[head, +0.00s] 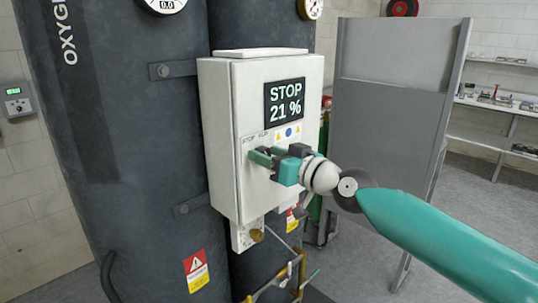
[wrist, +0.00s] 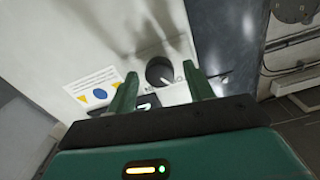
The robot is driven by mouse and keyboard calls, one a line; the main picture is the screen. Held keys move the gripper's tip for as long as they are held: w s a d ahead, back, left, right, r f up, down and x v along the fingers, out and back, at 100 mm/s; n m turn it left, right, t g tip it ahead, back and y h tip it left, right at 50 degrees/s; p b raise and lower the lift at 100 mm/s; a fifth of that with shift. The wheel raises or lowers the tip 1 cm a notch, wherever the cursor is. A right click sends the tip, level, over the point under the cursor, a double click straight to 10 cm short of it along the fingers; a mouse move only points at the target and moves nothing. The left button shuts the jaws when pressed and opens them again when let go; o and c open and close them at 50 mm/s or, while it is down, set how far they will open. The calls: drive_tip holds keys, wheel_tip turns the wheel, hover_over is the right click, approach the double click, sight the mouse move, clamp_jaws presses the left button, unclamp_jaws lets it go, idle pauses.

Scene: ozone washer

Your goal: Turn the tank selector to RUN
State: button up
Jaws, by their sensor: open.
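The tank selector is a dark round knob (wrist: 159,70) on the white panel in the wrist view. It lies beyond and between my two green fingertips; whether they touch it I cannot tell. My gripper (head: 262,158) is open at the front of the white control box (head: 225,140). It also shows in the wrist view (wrist: 164,80), with the fingers spread apart. In the head view the gripper covers the selector, just below small STOP and RUN lettering. The display (head: 285,101) reads STOP 21 %. The knob's pointing direction is not clear.
Dark tanks (head: 110,130) stand left of and behind the box. A grey panel (head: 385,110) stands to the right. A warning label (wrist: 97,92) is left of the knob in the wrist view.

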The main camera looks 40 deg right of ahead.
drive_tip(key=shift+w, duration=0.2)
drive_tip(key=c, duration=1)
drive_tip(key=shift+m, duration=0.3)
drive_tip(key=m, duration=1.1)
drive_tip(key=shift+d+f, duration=0.1)
drive_tip(key=shift+f, duration=0.05)
drive_tip(key=shift+m, duration=0.3)
